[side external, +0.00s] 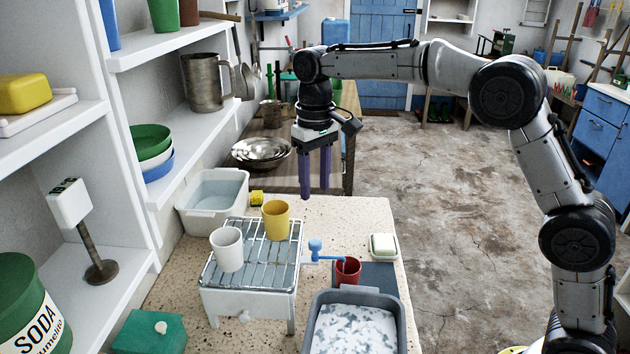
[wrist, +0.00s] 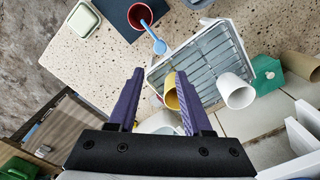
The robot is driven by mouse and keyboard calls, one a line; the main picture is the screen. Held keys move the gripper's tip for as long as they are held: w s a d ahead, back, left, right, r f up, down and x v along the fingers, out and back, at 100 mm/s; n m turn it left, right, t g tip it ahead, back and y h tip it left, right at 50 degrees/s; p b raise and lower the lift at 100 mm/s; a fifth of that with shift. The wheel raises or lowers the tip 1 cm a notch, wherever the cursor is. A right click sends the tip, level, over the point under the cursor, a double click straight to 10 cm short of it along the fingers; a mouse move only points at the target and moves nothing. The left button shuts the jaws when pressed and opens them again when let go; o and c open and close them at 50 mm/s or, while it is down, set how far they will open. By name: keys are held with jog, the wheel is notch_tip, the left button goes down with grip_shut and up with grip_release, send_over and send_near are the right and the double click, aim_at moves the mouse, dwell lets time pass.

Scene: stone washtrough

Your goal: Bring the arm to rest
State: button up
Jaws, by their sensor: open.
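My gripper (side external: 315,172) is open and empty, its purple fingers pointing down above the far end of the stone worktop (side external: 345,208). In the wrist view my gripper (wrist: 161,92) shows its two fingers apart with nothing held between them. Below and nearer the side camera, a yellow cup (side external: 276,220) and a white cup (side external: 227,250) stand on the wire rack (side external: 262,262), clear of the fingers.
A grey basin of suds (side external: 355,330) sits at the front. A white tub of water (side external: 213,193) and a yellow sponge (side external: 257,197) are at the far left, a soap dish (side external: 383,246) at the right. White shelves (side external: 180,45) line the left. Open floor (side external: 470,220) lies right.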

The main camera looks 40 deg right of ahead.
jog(key=shift+d+r, duration=0.1)
jog(key=shift+r, duration=0.05)
jog(key=s+d+r+t, duration=0.2)
jog(key=s+d+r, duration=0.1)
jog(key=s+r, duration=0.4)
jog(key=s+d+r+t, duration=0.1)
jog(key=s+d+r, duration=0.1)
jog(key=s+r, duration=0.5)
jog(key=s+d+f+t, duration=0.2)
jog(key=s+f, duration=1.3)
jog(key=s, duration=0.2)
jog(key=shift+s+t, duration=0.3)
jog(key=shift+s, duration=0.05)
